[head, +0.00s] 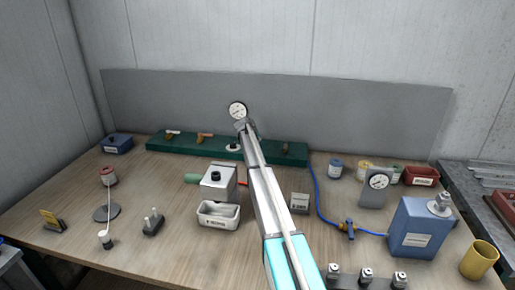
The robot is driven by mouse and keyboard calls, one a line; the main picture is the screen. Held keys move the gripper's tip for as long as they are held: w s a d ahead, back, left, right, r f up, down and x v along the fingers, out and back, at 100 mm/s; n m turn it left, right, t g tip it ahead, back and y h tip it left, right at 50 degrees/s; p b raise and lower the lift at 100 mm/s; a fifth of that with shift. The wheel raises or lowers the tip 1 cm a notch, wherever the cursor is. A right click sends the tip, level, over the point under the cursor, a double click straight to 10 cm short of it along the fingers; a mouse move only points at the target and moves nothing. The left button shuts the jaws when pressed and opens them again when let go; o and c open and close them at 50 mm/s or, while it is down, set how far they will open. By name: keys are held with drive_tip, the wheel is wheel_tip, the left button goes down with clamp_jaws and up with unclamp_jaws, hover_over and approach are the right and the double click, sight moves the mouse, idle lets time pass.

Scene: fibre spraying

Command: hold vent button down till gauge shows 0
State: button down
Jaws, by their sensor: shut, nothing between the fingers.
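A round white-faced gauge (237,110) stands at the back, above the green manifold board (185,149). Its dial is too small to read. My arm reaches from the bottom of the head view to this board. My gripper (240,125) is at the arm's far end, just below the gauge in the picture, shut and empty. Its fingertips are hard to make out.
A second gauge (378,182) stands at the right, beside a blue box (417,228) and a yellow cup (479,258). A metal box with a black knob (215,176) and a white tray (219,214) stand left of my arm. A blue hose (321,200) crosses the right side.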

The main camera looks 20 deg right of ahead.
drive_tip(key=shift+r+p, duration=0.6)
drive_tip(key=shift+r, duration=0.3)
drive_tip(key=shift+s, duration=0.1)
